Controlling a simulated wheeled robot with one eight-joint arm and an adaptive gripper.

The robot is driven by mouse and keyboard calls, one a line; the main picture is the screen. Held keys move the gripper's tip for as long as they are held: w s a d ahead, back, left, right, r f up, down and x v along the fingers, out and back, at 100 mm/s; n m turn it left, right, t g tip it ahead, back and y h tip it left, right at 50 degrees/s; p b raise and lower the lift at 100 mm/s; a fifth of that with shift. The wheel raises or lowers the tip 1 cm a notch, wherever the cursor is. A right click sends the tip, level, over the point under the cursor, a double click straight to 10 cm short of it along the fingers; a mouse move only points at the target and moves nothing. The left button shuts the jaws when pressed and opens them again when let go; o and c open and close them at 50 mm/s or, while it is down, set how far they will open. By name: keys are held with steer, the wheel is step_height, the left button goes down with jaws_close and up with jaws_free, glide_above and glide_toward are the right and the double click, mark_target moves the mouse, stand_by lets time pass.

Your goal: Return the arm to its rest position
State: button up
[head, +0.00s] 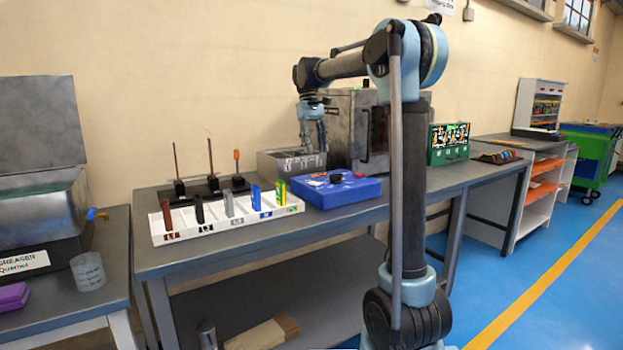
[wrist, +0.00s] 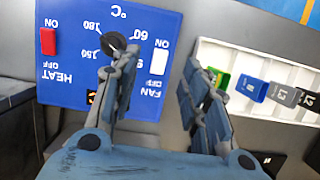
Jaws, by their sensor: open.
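My arm is raised over the workbench, bent at the elbow, with its forearm reaching left. My gripper (head: 313,146) points down in front of the wall, beside the grey metal oven and above a grey open box in the head view. In the wrist view my gripper (wrist: 160,72) has its two fingers apart with nothing between them. Below it in that view lies the blue control panel (wrist: 75,73) with a red heat switch (wrist: 48,41), a white fan switch (wrist: 158,61) and a black dial (wrist: 115,41).
The workbench (head: 190,262) carries a white divided tray (head: 235,222) with several coloured upright pieces, a blue control box (head: 335,196), the grey box (head: 277,162), the oven (head: 345,125) and a stand with upright rods (head: 208,188). A green panel (head: 447,143) stands right of my arm.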

steer(key=s+d+f+m+t, duration=0.1)
steer(key=s+d+f, duration=0.25)
steer(key=s, duration=0.25)
steer(key=s+d+f+m+t+y, duration=0.1)
steer(key=s+d+f, duration=0.2)
steer(key=s+d, duration=0.3)
steer(key=s+d+f+m+t, duration=0.1)
steer(key=s+d+f, duration=0.25)
steer(key=s, duration=0.35)
steer(key=s+d+f+m+t, duration=0.1)
steer(key=s+d+f, duration=0.1)
steer(key=s+f, duration=0.6)
steer(key=s+d+f+m+t, duration=0.1)
steer(key=s+d+f+m, duration=0.1)
steer(key=s+f, duration=0.6)
step_height(320, 180, down, 4)
steer(key=shift+d+f+y, duration=0.25)
steer(key=shift+d+y, duration=0.05)
steer(key=shift+d, duration=0.1)
steer(key=shift+w+f, duration=0.2)
steer(key=shift+w, duration=0.25)
